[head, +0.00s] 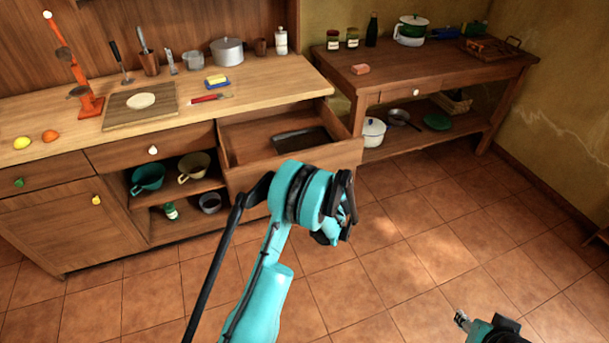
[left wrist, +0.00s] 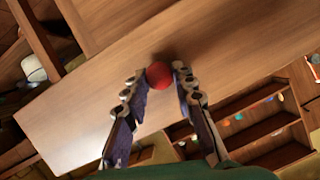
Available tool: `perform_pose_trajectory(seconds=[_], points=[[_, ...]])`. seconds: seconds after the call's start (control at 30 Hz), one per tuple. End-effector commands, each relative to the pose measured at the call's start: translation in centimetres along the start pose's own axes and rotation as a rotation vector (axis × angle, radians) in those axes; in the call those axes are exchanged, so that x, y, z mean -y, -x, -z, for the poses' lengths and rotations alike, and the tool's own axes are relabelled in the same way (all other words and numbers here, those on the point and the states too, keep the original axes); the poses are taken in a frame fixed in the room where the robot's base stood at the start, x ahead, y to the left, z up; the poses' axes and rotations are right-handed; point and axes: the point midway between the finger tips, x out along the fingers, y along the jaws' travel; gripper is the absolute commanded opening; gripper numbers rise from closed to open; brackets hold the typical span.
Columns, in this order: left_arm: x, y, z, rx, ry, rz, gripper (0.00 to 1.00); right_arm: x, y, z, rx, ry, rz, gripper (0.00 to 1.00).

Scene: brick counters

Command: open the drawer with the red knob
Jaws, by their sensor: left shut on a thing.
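The drawer (head: 335,156) under the right end of the wooden counter stands pulled out, with a dark flat object inside it. Its red knob (left wrist: 159,75) shows in the left wrist view between the fingertips of my left gripper (left wrist: 162,78), in front of the plain wooden drawer front (left wrist: 95,100). My left gripper is shut on the knob. In the head view my left arm hides the knob and part of the drawer front. My right gripper (head: 461,317) is low at the bottom right, over the floor, away from the drawer; its finger opening is too small to read.
Other drawers have a white knob (head: 153,150) and a green knob (head: 18,182); a cabinet door has a yellow knob (head: 96,200). Open shelves hold bowls (head: 148,178). A side table (head: 450,75) stands at the back right. The tiled floor (head: 410,230) is clear.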

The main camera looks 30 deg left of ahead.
Motion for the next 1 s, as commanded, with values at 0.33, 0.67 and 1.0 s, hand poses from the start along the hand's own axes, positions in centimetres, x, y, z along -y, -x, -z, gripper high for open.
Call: perform_pose_trajectory(seconds=[0.33, 0.67, 1.0], points=[[0.0, 0.0, 0.0, 0.0, 0.0, 0.0, 0.47, 0.0, 0.0, 0.0, 0.0, 0.0, 0.0, 0.4], [-0.1, 2.7, 0.0, -0.001, -0.002, -0.003, 0.47, 0.0, 0.0, 0.0, 0.0, 0.0, 0.0, 0.4], [-0.1, 9.8, 0.0, -0.002, -0.002, -0.003, 0.47, 0.0, 0.0, 0.0, 0.0, 0.0, 0.0, 0.4]])
